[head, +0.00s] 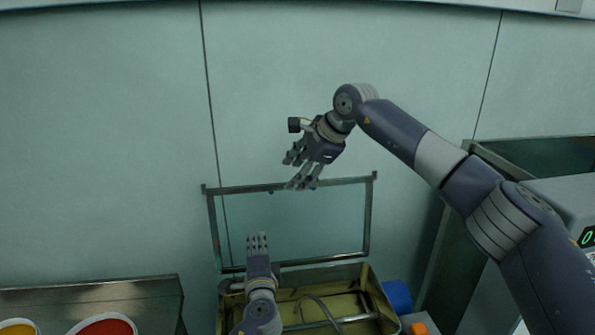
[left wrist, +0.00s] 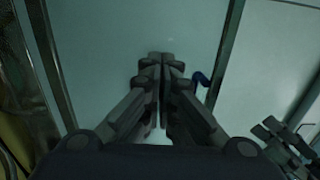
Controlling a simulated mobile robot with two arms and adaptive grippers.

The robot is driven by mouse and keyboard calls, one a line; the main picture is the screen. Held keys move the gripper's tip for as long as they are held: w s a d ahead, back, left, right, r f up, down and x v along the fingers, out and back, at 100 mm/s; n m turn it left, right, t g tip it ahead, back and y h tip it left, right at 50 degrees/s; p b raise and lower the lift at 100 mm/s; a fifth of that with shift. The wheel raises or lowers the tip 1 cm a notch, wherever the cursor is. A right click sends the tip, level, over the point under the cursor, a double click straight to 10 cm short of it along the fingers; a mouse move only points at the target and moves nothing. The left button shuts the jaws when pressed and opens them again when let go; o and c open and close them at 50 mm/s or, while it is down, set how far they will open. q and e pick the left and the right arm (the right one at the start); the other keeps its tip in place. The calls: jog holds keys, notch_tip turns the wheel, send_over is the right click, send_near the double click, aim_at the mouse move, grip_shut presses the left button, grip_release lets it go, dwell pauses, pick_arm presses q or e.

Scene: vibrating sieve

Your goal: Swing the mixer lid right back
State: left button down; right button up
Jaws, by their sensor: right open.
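The mixer lid (head: 345,222), a clear pane in a dark metal frame, stands raised and near upright at the back of the mixer (head: 345,272). The mixer is an open yellowish box with a bent rod inside. My right gripper (head: 294,173) is open at the lid's top edge, near its middle; I cannot tell if it touches. My left gripper (head: 257,237) points up in front of the lower left of the pane. In the left wrist view its fingertips (left wrist: 156,58) are together, with nothing seen between them. The lid frame (left wrist: 52,65) runs along the left there.
A plain wall (head: 100,130) rises behind the lid. At the lower left is a metal bench (head: 90,292) with red and yellow contents. Blue (head: 398,296) and orange (head: 419,328) parts sit right of the mixer. A grey machine with a green display (head: 588,237) stands at right.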

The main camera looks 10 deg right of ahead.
pick_arm(q)
jog(key=s+p, duration=0.2)
jog(key=s, duration=0.5)
jog(key=shift+s, duration=0.2)
